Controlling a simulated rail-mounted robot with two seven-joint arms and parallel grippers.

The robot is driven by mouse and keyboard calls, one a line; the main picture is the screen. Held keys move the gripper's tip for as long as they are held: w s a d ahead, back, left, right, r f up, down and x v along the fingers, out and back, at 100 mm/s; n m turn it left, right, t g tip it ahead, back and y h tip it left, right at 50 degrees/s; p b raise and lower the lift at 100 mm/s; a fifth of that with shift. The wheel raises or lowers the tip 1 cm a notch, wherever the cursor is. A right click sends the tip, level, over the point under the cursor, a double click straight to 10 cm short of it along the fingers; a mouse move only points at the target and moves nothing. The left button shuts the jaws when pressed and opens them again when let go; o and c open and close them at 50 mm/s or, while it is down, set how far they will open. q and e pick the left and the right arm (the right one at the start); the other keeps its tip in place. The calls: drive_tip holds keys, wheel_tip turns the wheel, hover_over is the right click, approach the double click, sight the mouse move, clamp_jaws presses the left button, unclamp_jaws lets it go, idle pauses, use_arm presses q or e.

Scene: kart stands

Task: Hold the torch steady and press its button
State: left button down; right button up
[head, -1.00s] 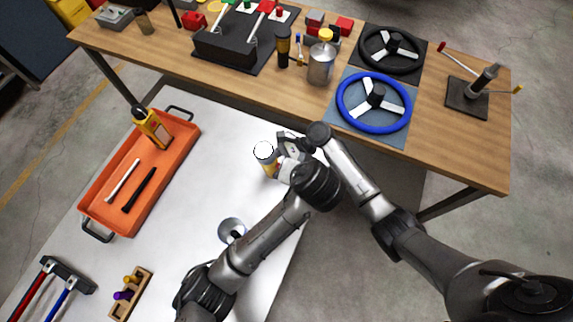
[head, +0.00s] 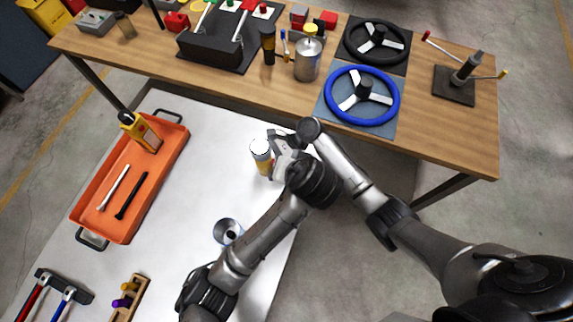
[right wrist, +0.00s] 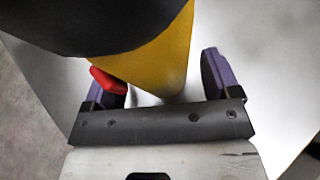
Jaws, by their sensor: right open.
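The torch (head: 265,164) stands on the white table with its round head up. Its body is yellow; its lens looks pale grey in the head view. My right gripper (head: 277,150) is close at its right side. In the right wrist view, the torch's yellow body (right wrist: 155,65) and wide dark head fill the upper middle. The open purple-padded fingers of my right gripper (right wrist: 160,85) lie to either side of the body, with a gap at the right finger. The red button (right wrist: 108,80) overlaps the left finger; I cannot tell whether they touch. My left gripper is not seen.
A metal cup-like object (head: 228,232) stands nearer on the white table. An orange tray (head: 85,195) with tools lies to the left. A wooden bench (head: 430,135) with steering wheels and other items runs behind. White surface between tray and torch is clear.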

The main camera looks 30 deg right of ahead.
drive_tip(key=v, duration=1.2)
